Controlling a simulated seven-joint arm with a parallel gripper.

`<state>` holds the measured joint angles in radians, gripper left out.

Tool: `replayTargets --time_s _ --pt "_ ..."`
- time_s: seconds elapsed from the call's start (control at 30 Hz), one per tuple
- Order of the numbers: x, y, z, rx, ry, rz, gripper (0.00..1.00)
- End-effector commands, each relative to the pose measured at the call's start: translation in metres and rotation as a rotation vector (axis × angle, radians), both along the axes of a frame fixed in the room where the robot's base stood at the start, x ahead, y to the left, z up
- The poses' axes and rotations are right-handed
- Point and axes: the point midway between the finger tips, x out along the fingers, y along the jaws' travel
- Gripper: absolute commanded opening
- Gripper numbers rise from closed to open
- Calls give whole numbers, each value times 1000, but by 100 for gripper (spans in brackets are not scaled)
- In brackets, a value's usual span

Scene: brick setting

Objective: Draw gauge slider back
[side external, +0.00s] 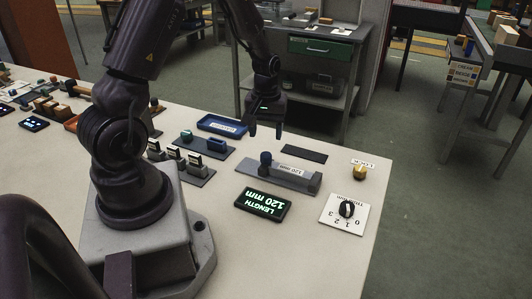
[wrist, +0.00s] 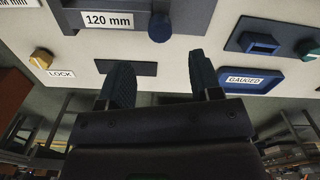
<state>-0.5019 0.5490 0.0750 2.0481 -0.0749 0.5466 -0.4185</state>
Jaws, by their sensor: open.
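The gauge (side external: 300,183) is a grey bar on the table with a "120 mm" label and a raised block at its right end. Its slider has a dark blue knob (side external: 265,158), near the bar's left end. In the wrist view the knob (wrist: 160,27) shows beyond my fingertips, roughly centred between them, beside the "120 mm" label (wrist: 107,20). My gripper (side external: 265,135) is open and empty, above and behind the knob, pointing down and apart from it. Its two dark fingers also show in the wrist view (wrist: 160,74). A display (side external: 263,203) reads "LENGTH 120 mm".
A yellow lock knob (side external: 359,171) and a black dial (side external: 346,209) on a white plate stand to the right. A dark strip (side external: 304,154) lies behind the gauge. A blue "GAUGED" tray (side external: 222,126) and a fixture with several grey-and-white pieces (side external: 194,160) stand to the left.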

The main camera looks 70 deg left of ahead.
Motion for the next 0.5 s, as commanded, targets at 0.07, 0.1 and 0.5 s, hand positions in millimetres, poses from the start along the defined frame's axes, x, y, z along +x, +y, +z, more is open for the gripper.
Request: replayTargets --time_s 0.07,0.1,0.5 --pt "-1 0 -19 -4 6 1 58" --pt "-1 0 -27 -4 6 1 58" --pt "0 0 -73 -1 0 -1 58"
